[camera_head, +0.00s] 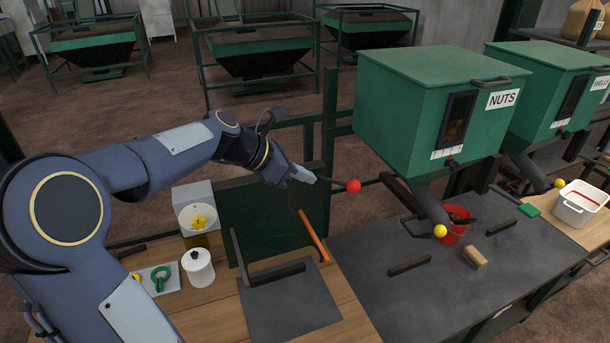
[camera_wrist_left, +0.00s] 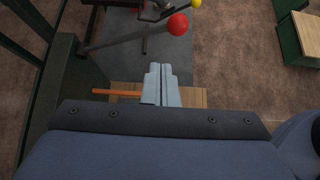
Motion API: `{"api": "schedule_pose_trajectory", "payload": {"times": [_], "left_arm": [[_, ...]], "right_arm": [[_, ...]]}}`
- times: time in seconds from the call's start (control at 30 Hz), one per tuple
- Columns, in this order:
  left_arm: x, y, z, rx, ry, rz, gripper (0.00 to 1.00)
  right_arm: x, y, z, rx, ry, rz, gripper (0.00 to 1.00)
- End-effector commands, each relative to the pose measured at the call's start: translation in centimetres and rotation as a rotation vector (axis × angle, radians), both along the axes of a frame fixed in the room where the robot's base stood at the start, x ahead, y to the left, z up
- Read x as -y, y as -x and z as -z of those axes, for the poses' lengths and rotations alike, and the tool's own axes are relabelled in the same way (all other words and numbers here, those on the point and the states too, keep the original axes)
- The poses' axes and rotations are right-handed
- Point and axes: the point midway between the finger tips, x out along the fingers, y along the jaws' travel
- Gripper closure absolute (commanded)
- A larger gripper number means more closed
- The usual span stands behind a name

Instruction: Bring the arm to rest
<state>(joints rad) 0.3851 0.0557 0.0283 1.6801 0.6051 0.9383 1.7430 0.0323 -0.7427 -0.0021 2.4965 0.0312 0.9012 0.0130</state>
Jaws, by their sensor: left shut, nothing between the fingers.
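My left arm (camera_head: 150,165) reaches in from the left in the head view, over the wooden bench. My left gripper (camera_head: 312,179) is shut and empty, close to the red ball knob (camera_head: 353,186) on the end of a dark lever, with a small gap seeming to lie between them. In the left wrist view, the shut fingers (camera_wrist_left: 161,86) point away from the camera, with the red knob (camera_wrist_left: 178,24) beyond them to the upper right. My right gripper is in neither view.
An orange bar (camera_head: 313,236) is below the gripper.

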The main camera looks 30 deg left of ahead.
Motion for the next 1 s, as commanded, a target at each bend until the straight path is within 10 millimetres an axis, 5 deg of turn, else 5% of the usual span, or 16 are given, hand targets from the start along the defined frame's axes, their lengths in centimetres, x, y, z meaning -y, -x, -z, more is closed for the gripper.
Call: {"api": "schedule_pose_trajectory", "payload": {"times": [0.3, 0.43, 0.57, 0.8, 1.0], "left_arm": [[0.1, 0.1, 0.1, 0.002, -0.007, 0.006, 1.00], [1.5, 2.3, 0.5, 0.065, -0.123, 0.120, 1.00], [4.3, 7.8, 2.0, 0.229, -0.417, 0.421, 1.00], [8.4, 19.5, 8.3, 0.614, -1.039, 1.166, 1.00], [9.6, 24.6, 12.8, 0.820, -1.329, 1.588, 1.00]], "right_arm": [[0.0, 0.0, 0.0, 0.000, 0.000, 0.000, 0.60], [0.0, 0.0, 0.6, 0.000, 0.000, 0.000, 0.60], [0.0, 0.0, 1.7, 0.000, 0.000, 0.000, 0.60], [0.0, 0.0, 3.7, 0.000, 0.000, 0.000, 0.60], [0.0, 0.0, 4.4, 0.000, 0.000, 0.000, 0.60]]}}
